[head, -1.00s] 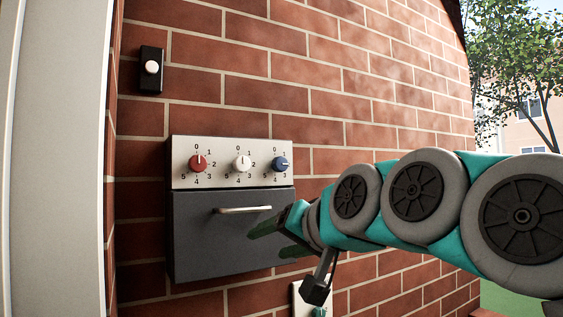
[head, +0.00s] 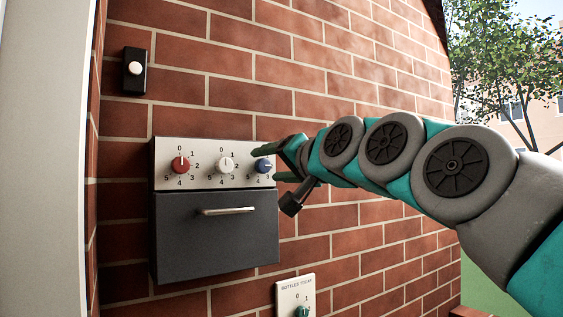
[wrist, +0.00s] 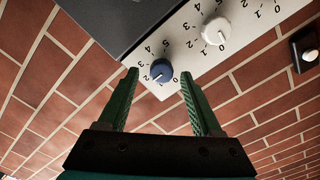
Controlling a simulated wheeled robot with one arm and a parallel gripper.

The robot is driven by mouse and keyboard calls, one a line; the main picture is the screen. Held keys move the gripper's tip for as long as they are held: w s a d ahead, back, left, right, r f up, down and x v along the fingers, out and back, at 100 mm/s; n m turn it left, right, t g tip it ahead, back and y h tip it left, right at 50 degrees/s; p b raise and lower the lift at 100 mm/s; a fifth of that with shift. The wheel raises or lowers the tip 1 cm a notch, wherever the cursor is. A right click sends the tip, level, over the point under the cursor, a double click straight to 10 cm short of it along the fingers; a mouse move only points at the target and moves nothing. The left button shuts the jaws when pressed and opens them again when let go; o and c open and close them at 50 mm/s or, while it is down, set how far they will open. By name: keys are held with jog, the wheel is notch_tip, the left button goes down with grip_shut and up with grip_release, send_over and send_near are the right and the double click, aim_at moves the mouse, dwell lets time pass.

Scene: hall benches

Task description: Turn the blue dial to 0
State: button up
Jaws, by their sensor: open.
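The blue dial (head: 263,166) is the rightmost of three dials on the pale strip of a wall box. In the wrist view the blue dial (wrist: 161,70) has its white mark toward the lower left, seemingly around 2; the exact number is hard to read. My gripper (head: 267,164) is at the dial from the right. Its green fingers are open, and in the wrist view my gripper (wrist: 160,75) has one fingertip on each side of the dial with gaps showing. Some of the dial's numbers are hidden by the fingers in the head view.
A red dial (head: 180,165) and a white dial (head: 225,164) sit to the left, white close by. Below is a dark door (head: 215,245) with a bar handle (head: 228,211). A button (head: 134,69) and a lower dial plate (head: 296,291) are on the brick wall.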

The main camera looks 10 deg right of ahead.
jog(key=shift+w+a, duration=0.15)
jog(key=shift+w, duration=0.15)
jog(key=shift+c, duration=0.3)
grip_shut()
